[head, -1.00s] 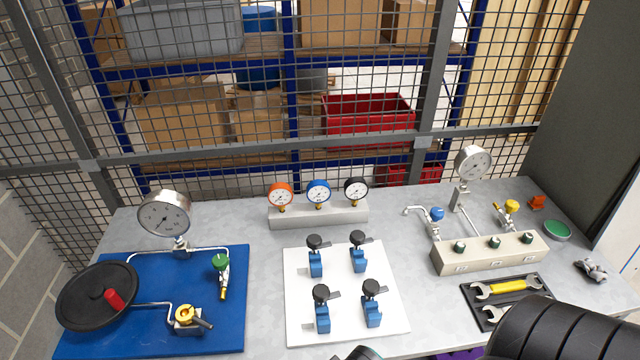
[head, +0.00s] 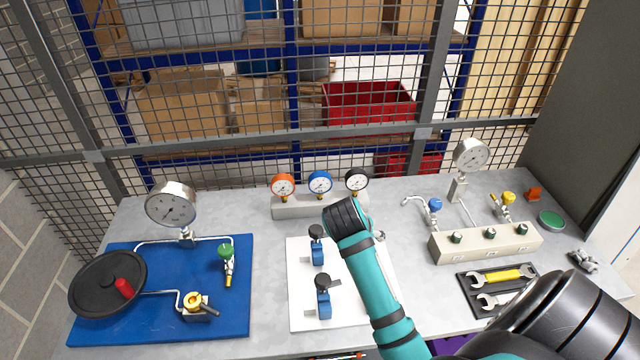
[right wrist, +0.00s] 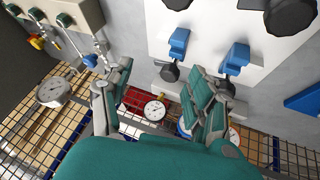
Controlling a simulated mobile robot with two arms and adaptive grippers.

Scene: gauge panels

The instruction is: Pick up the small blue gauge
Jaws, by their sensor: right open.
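The small blue gauge (head: 320,182) stands upright on a light grey block (head: 290,209), between an orange gauge (head: 284,186) and a black gauge (head: 357,180). My teal right arm reaches over the white board, and its dark wrist end is just in front of the block. It hides the right gripper's fingers in the head view. In the right wrist view my right gripper (right wrist: 158,82) is open with nothing between its fingers. The blue gauge (right wrist: 182,130) is mostly hidden behind the right-hand finger there, and the black gauge (right wrist: 154,110) shows between the fingers. My left gripper is out of view.
A white board (head: 300,310) with blue valves lies under my right arm. A blue board (head: 130,325) with a large gauge and a black wheel is at left. A valve manifold (head: 485,243) and wrench tray are at right. Wire mesh stands behind the table.

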